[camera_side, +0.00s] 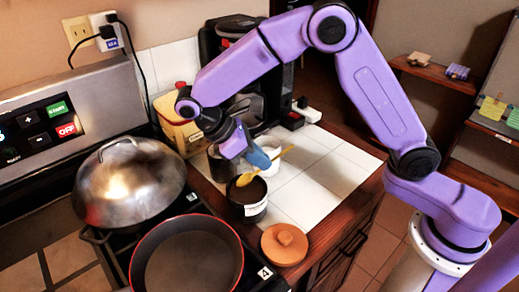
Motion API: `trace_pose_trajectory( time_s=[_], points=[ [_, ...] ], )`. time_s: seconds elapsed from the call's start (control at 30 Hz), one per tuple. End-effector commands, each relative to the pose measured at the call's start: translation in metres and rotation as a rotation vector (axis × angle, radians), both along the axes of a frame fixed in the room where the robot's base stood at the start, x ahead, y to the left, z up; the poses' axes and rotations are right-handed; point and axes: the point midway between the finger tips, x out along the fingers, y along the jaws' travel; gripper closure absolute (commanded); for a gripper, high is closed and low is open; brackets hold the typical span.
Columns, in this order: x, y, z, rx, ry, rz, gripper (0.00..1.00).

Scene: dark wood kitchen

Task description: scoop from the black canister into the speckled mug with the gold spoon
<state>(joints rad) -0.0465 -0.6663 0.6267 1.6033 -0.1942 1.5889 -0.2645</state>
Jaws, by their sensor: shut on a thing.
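The black canister (254,211) stands open on the white tiled counter, with a pale label on its side. My gripper (262,160) is above and just behind its mouth, shut on the gold spoon (286,151). The spoon's handle points up to the right, and its bowl (245,179) is at the canister's opening. I cannot tell whether the bowl holds anything. A whitish cup (271,142), likely the speckled mug, stands behind my gripper and is partly hidden by it. Its speckles are too small to make out.
A round orange-brown lid (284,246) lies in front of the canister. A dark jar (221,163) stands close on the left. A red-rimmed pan (187,258) and a domed metal lid (130,180) occupy the stove. The tiles to the right (325,180) are clear.

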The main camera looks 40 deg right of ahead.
Motion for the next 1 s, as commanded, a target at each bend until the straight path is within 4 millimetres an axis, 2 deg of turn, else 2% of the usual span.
trace_pose_trajectory(
  time_s=[0.33, 0.5, 0.6, 1.0],
  points=[
    [0.000, -0.001, -0.027, -0.002, 0.001, -0.001, 1.00],
    [0.005, 0.009, -0.035, 0.000, 0.000, 0.000, 1.00],
    [0.009, 0.017, -0.035, 0.000, 0.000, 0.000, 1.00],
    [0.008, 0.014, -0.003, 0.001, -0.001, 0.001, 1.00]
  ],
)
